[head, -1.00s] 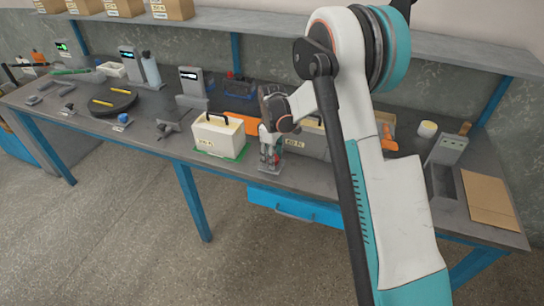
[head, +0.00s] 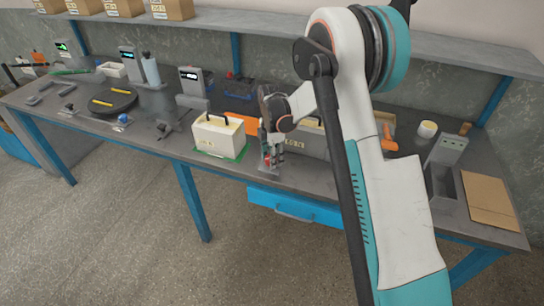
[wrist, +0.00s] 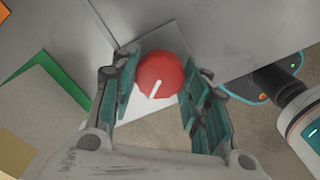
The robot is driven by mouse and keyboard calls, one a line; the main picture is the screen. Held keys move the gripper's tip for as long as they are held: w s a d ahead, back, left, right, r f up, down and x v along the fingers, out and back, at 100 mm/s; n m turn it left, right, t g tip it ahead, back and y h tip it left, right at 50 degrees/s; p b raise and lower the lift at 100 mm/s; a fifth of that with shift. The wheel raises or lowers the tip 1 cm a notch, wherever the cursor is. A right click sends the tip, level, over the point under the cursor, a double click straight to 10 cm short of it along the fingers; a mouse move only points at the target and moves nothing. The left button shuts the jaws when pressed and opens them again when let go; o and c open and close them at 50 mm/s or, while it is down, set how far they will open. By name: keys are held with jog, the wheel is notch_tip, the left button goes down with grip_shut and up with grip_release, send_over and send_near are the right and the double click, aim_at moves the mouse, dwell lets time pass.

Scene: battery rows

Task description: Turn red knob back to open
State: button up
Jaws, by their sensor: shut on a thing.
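The red knob (wrist: 160,72) is round with a white line on its top. It sits on a pale plate (wrist: 150,110) near the bench's front edge. In the wrist view the knob is between my gripper's fingers (wrist: 165,92), with the white line pointing down and slightly left. My gripper is shut on the knob, though the finger contact is partly hidden. In the head view my gripper (head: 271,150) points down at the bench front, and a bit of the red knob (head: 267,160) shows by the fingertips.
A white battery box with a black handle (head: 218,138) stands on a green mat just left of my gripper. Another grey box (head: 308,145) is close on the right. An orange tool (head: 389,140) and a cardboard sheet (head: 488,200) lie further right.

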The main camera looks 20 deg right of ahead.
jog(key=n, duration=0.5)
jog(key=shift+n, duration=0.3)
jog(key=n, duration=0.4)
jog(key=shift+n, duration=0.3)
jog(key=o, duration=1)
jog(key=shift+o, duration=0.2)
notch_tip(320, 180, up, 12)
